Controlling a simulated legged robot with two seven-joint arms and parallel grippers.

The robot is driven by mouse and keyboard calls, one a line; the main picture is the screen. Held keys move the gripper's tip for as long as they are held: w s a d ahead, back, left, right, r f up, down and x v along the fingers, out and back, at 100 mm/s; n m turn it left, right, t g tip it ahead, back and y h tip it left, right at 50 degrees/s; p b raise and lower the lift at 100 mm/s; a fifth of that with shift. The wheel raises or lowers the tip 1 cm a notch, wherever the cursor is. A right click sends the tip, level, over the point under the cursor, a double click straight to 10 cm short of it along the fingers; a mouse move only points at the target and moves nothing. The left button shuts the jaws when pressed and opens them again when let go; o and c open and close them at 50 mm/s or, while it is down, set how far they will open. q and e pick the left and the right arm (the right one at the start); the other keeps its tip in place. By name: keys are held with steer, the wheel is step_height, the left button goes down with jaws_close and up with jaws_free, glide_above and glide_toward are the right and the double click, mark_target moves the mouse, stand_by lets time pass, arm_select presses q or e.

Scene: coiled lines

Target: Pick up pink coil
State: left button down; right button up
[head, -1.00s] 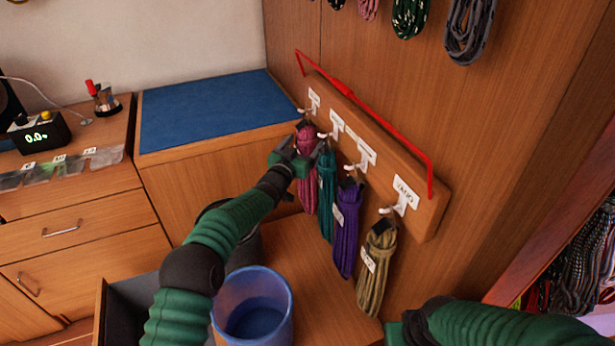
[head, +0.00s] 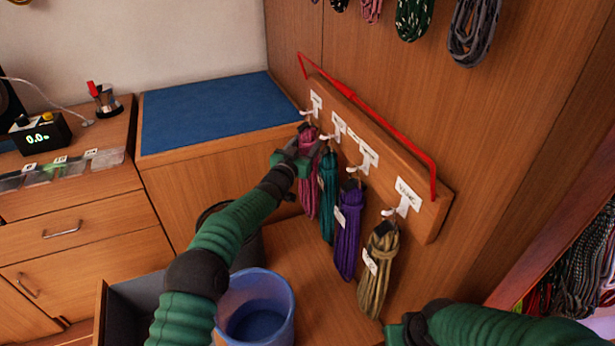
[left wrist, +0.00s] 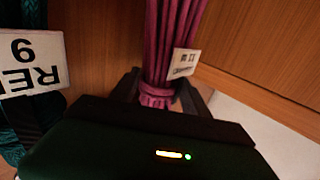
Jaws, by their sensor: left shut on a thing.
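The pink coil (head: 309,190) hangs from the leftmost hook of the wooden rack (head: 430,222) in the head view. My left gripper (head: 303,158) is at its upper part, shut on it. In the left wrist view the pink coil (left wrist: 166,40) runs between the two dark fingers (left wrist: 158,92), with a small white tag on it. Whether its loop still rests on the hook is hard to tell. My right arm shows at the lower right of the head view; no right fingertips can be made out.
Teal (head: 327,195), purple (head: 347,235) and olive (head: 378,270) coils hang close by on the right. A red bar (head: 385,135) runs along the rack's top. A blue bucket (head: 255,308) stands below. A blue-topped cabinet (head: 215,112) is at left.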

arm_select(q)
steer(key=shift+r, duration=0.15)
steer(key=shift+r, duration=0.1)
steer(key=shift+a+r+p, duration=0.2)
steer(key=shift+r+p, duration=0.15)
steer(key=shift+r, duration=0.2)
steer(key=shift+s+a+p, duration=0.7)
steer(key=shift+s+a, duration=0.75)
steer(key=shift+a, duration=2.15)
step_height(320, 180, up, 14)
steer(key=p, duration=0.3)
steer(key=shift+f+p, duration=0.15)
steer(key=shift+p, duration=0.25)
steer(key=shift+s, duration=0.15)
